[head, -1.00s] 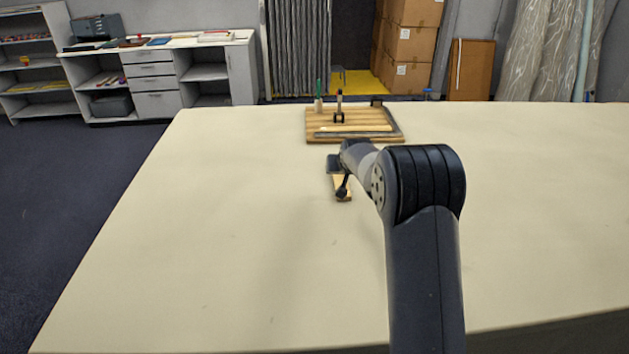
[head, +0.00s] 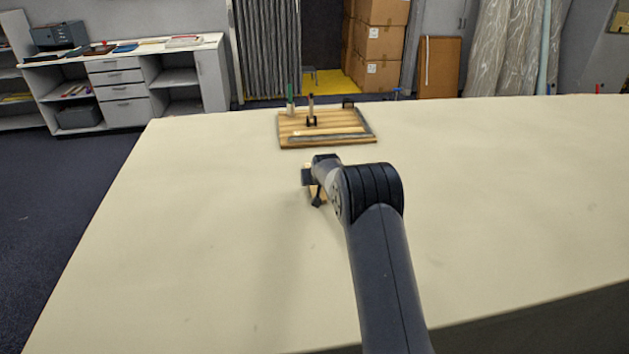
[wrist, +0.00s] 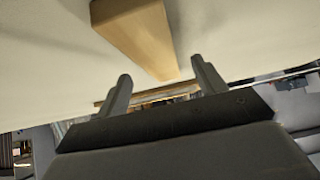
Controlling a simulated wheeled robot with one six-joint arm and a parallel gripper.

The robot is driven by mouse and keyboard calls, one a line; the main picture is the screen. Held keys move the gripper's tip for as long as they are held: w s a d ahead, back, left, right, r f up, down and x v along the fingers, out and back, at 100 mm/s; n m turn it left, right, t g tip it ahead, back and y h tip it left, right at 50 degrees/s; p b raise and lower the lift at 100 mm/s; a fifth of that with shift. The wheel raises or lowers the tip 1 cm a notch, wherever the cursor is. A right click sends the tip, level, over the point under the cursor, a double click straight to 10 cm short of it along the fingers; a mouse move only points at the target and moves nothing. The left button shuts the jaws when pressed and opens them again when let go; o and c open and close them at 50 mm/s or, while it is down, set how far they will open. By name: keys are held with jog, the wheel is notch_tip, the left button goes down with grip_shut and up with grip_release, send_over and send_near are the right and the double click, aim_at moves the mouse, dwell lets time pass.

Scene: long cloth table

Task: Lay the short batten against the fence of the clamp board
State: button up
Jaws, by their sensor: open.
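The short batten (head: 322,194) is a pale wooden bar lying on the cloth table, in front of the clamp board, mostly hidden by my gripper (head: 312,188) in the head view. In the wrist view the batten (wrist: 135,35) runs from the top edge toward the gap between the fingers of my gripper (wrist: 161,84). The fingers are apart and nothing is clamped between them. The clamp board (head: 294,126) is a striped wooden board farther back, with a grey fence (head: 325,138) along its near side. A pale strip (head: 330,131) lies beside the fence.
A dark-handled clamp (head: 311,110) and a green-topped upright item (head: 290,100) stand at the clamp board.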

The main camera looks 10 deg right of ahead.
jog(key=shift+x, duration=1.25)
jog(key=c, duration=1.2)
